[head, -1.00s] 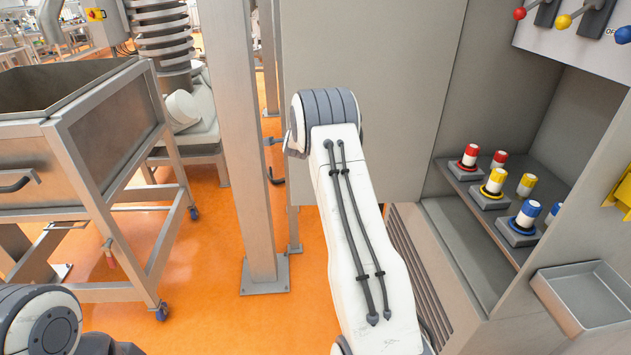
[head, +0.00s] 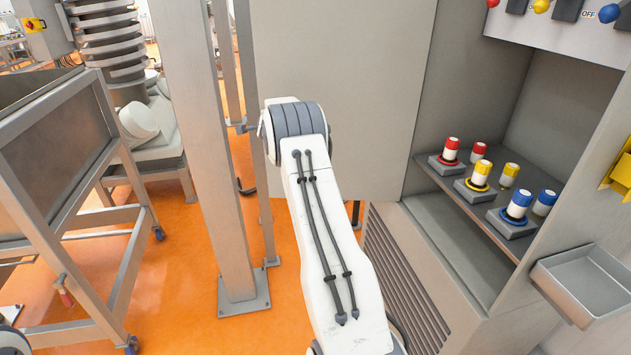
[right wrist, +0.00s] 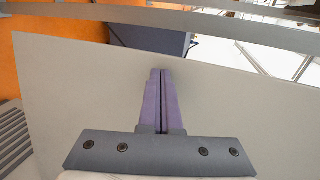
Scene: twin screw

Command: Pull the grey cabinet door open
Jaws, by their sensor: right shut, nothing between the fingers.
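The grey cabinet door (head: 345,75) is a flat panel standing swung out to the left of the cabinet's opening, which is open to view. My right arm is in front of the door's lower left part in the head view and hides its own gripper there. In the right wrist view, the same door (right wrist: 80,90) fills the middle as a pale sheet. My right gripper (right wrist: 161,75) shows its purple fingers closed together, empty, in front of the panel. Whether they touch it I cannot tell. No handle shows. My left gripper is out of view.
A cabinet shelf (head: 440,178) holds several red, yellow and blue capped pieces. A metal tray (head: 590,280) juts out at lower right. A steel post (head: 205,150) and a wheeled metal cart (head: 60,150) stand left. Orange floor (head: 185,285) shows between.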

